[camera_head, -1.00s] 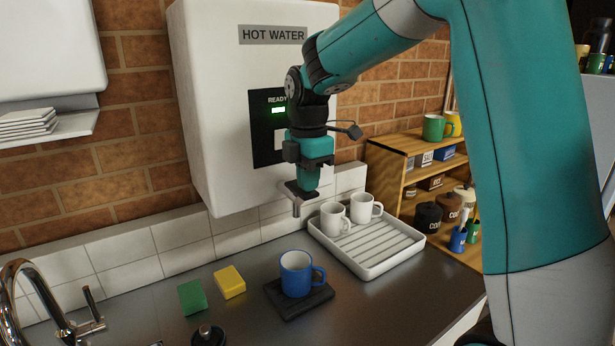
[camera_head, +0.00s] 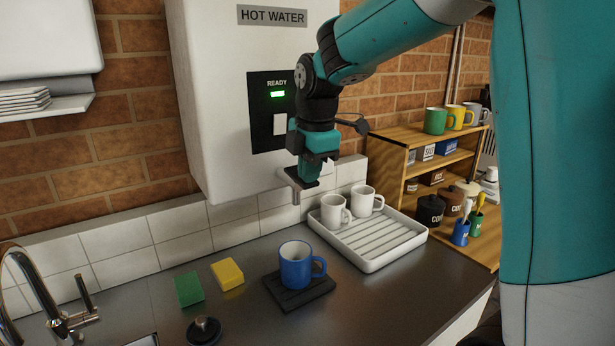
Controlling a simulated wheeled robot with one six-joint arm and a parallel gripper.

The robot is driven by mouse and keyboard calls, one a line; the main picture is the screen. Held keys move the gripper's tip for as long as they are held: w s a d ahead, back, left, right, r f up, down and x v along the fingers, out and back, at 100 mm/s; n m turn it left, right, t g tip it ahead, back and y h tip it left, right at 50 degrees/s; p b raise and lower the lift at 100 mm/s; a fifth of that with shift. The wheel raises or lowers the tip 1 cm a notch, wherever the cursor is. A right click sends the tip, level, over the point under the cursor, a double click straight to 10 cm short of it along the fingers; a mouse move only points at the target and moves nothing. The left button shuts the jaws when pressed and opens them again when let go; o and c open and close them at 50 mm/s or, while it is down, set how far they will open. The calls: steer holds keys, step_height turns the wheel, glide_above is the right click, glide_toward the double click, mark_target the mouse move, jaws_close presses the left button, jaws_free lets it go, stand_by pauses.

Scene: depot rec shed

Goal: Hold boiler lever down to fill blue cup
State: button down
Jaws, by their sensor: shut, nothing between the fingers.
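The white boiler (camera_head: 222,110) hangs on the wall, marked HOT WATER, with a green READY light. Its small metal tap (camera_head: 296,196) juts out under the front, with a flat grey lever (camera_head: 288,178) on top, partly hidden by my gripper. My gripper (camera_head: 305,184) is shut and empty, pointing down right at the lever. I cannot tell whether it touches or presses it. The blue cup (camera_head: 295,268) stands upright on a black drip mat (camera_head: 297,297) on the counter, below the tap. Its inside shows only partly, and no water stream is visible.
A white drying tray (camera_head: 375,262) with two white mugs (camera_head: 333,211) stands right of the cup. A yellow sponge (camera_head: 228,274), a green sponge (camera_head: 189,289) and a black round-knobbed object (camera_head: 205,331) lie left. A wooden shelf (camera_head: 395,165) stands behind right.

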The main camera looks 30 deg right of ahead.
steer(key=f+b, duration=0.1)
steer(key=t+b, duration=0.1)
steer(key=shift+s+f+b, duration=0.2)
steer(key=shift+f+b, duration=0.15)
steer(key=shift+b, duration=0.05)
steer(key=shift+f+t+b, duration=0.15)
steer(key=shift+t+b, duration=0.55)
steer(key=shift+b, duration=0.05)
steer(key=shift+r, duration=0.25)
steer(key=shift+r+p, duration=0.15)
steer(key=shift+p, duration=0.25)
stand_by(3.8)
steer(key=shift+r+p, duration=0.55)
steer(key=shift+r, duration=0.2)
steer(key=shift+r+p, duration=0.3)
steer(key=shift+p, duration=0.05)
steer(key=w+r+p+v, duration=0.1)
steer(key=w+v, duration=0.2)
steer(key=v, duration=1)
